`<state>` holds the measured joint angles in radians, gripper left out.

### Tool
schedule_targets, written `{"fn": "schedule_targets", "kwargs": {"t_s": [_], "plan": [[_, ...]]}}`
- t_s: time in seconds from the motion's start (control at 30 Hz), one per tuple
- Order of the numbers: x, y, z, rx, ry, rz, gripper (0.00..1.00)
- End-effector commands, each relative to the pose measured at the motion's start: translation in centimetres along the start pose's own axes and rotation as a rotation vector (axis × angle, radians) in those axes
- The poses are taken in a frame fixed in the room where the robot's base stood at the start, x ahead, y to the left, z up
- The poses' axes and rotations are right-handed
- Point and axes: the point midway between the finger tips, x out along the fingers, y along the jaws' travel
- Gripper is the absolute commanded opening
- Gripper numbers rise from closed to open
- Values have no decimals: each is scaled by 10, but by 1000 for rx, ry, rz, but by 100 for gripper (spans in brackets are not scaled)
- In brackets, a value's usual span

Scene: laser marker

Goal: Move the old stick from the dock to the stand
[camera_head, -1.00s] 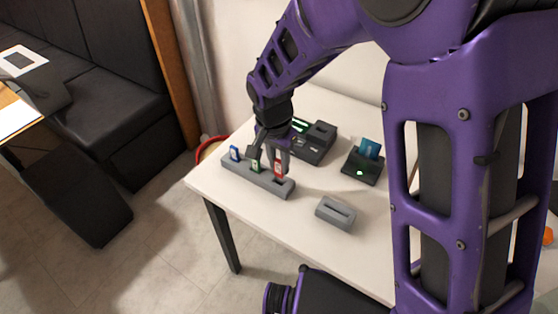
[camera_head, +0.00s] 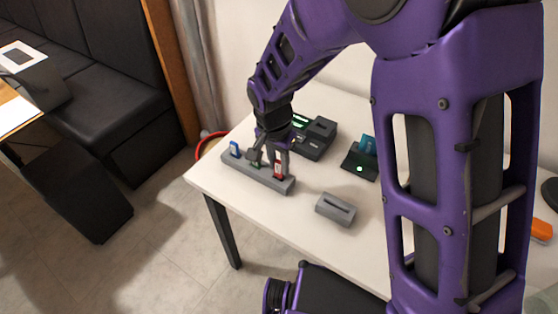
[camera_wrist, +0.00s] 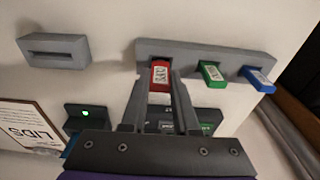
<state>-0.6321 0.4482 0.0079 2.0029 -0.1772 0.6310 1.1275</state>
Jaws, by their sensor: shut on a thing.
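A long grey bar (camera_head: 240,168) with a row of slots lies near the table's left edge; it also shows in the wrist view (camera_wrist: 220,57). My gripper (camera_wrist: 161,80) is shut on a red stick (camera_wrist: 160,76) with a white label. The red stick (camera_head: 278,173) stands at the bar's right end in the head view, its lower end at or in the slot. A green stick (camera_wrist: 212,72) and a blue stick (camera_wrist: 260,80) stand in the same bar. Which holder is the dock or the stand cannot be told by name.
A grey block (camera_head: 335,210) with one empty slot stands right of the bar. A black base (camera_head: 358,167) with a green light holds a blue card (camera_head: 367,146). A dark device (camera_head: 318,138) sits behind the bar. The front of the white table is clear.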

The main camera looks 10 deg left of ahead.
Motion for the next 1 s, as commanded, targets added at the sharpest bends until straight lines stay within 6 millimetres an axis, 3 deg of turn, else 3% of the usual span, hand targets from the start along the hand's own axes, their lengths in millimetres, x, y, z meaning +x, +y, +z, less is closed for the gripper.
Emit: {"fn": "schedule_targets", "kwargs": {"t_s": [0.9,0.93,1.0], "plan": [[14,0,2,0,0,0,0],[14,0,2,0,0,0,34],[14,0,2,0,0,0,46]]}}
